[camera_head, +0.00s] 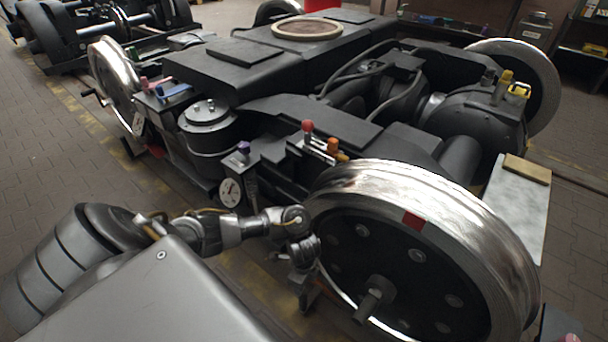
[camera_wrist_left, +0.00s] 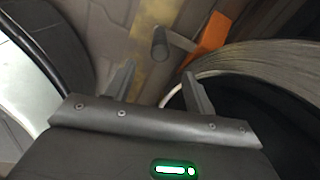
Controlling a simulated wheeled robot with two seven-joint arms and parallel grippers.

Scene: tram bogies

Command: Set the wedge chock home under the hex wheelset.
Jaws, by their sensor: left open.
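The near wheel (camera_head: 415,255) has a bright steel tread, a dark bolted face, a red mark and a stub axle. Its rim also shows at the right of the left wrist view (camera_wrist_left: 270,58). My left gripper (camera_head: 305,283) is low beside this wheel's left edge. In the left wrist view it (camera_wrist_left: 159,76) is open, with nothing between its fingers. An orange piece (camera_wrist_left: 209,40), possibly the wedge chock, lies beyond the right finger, close to the rim. A dark round bar (camera_wrist_left: 159,43) stands beyond the fingertips. I cannot tell whether it belongs to the orange piece. My right gripper is out of view.
The dark bogie frame (camera_head: 240,70) fills the middle, with coloured knobs (camera_head: 308,126) along its side. Another wheel (camera_head: 115,80) is at the far left. The paved floor (camera_head: 90,170) at left is clear.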

